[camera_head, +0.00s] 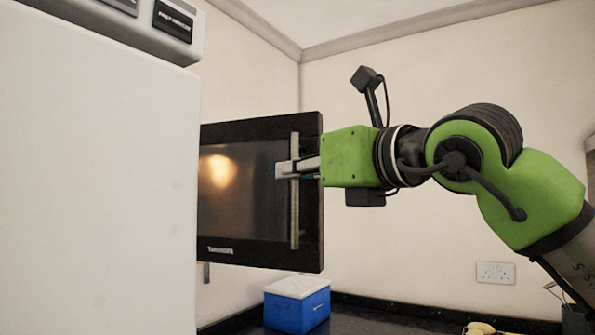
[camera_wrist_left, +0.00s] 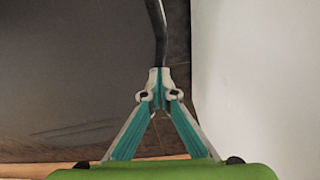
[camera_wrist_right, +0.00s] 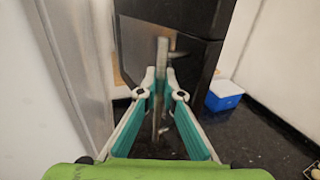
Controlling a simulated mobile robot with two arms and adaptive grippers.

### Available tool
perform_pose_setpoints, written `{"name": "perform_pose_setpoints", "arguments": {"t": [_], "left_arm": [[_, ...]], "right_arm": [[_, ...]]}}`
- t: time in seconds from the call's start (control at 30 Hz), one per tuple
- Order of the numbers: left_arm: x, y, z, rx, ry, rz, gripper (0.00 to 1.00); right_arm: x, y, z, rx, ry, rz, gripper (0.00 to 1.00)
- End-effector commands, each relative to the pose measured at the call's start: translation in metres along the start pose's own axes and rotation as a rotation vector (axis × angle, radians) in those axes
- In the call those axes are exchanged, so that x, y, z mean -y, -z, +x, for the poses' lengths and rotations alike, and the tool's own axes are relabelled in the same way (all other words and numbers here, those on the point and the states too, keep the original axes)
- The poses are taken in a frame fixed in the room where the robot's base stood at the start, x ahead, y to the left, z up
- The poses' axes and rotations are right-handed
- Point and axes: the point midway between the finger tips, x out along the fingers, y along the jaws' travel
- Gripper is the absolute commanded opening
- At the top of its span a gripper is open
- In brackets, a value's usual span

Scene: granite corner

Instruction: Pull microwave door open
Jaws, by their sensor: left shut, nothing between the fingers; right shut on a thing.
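The microwave door (camera_head: 240,190) is a black panel with dark glass, seen in the head view behind a white appliance. Its upright silver handle (camera_head: 295,215) runs near the door's right edge. My right gripper (camera_head: 290,168) reaches in from the right and is shut on the handle about midway up. In the right wrist view the handle (camera_wrist_right: 162,52) passes between the right fingertips (camera_wrist_right: 158,85). Whether the door stands ajar is hard to tell, as the white appliance hides its left side. My left gripper (camera_wrist_left: 158,88) shows only in its wrist view, shut and empty.
A large white appliance (camera_head: 90,180) fills the left of the head view. A blue box with a white lid (camera_head: 297,310) stands on the dark counter (camera_head: 385,318) below the door. A wall socket (camera_head: 495,272) is at the right. A dark curved bar (camera_wrist_left: 158,30) lies beyond my left fingertips.

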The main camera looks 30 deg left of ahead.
Motion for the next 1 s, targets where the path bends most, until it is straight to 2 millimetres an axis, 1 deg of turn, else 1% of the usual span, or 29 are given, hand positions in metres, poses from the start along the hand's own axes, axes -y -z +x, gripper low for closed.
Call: {"name": "perform_pose_setpoints", "arguments": {"t": [0.07,0.1,0.13,0.43,0.57,0.67,0.73,1.0], "left_arm": [[-0.001,0.000,0.000,0.000,-0.001,0.000,0.00],[-0.001,0.000,0.000,0.000,-0.001,0.000,0.00],[-0.001,0.000,0.000,-0.001,-0.001,0.000,0.00],[-0.001,-0.002,0.000,0.002,-0.001,-0.001,0.00],[-0.001,-0.004,0.000,0.005,-0.001,-0.001,0.00],[-0.001,-0.003,0.000,0.004,-0.001,-0.001,0.00],[-0.001,-0.003,0.000,0.004,-0.001,-0.001,0.00],[-0.001,-0.002,0.000,0.003,-0.001,0.000,0.00]], "right_arm": [[0.000,-0.001,0.000,0.003,-0.001,0.000,0.00],[0.000,-0.001,0.000,0.003,-0.001,0.000,0.15],[0.000,-0.001,0.000,0.003,-0.001,0.000,0.23],[0.000,0.000,0.000,0.001,0.000,0.000,0.23],[0.001,-0.001,-0.005,0.002,0.001,0.000,0.23],[0.001,-0.001,-0.017,0.002,0.001,-0.001,0.23],[0.001,-0.001,-0.028,0.003,0.001,-0.001,0.23],[0.001,-0.001,-0.086,0.004,0.002,-0.001,0.23]]}}
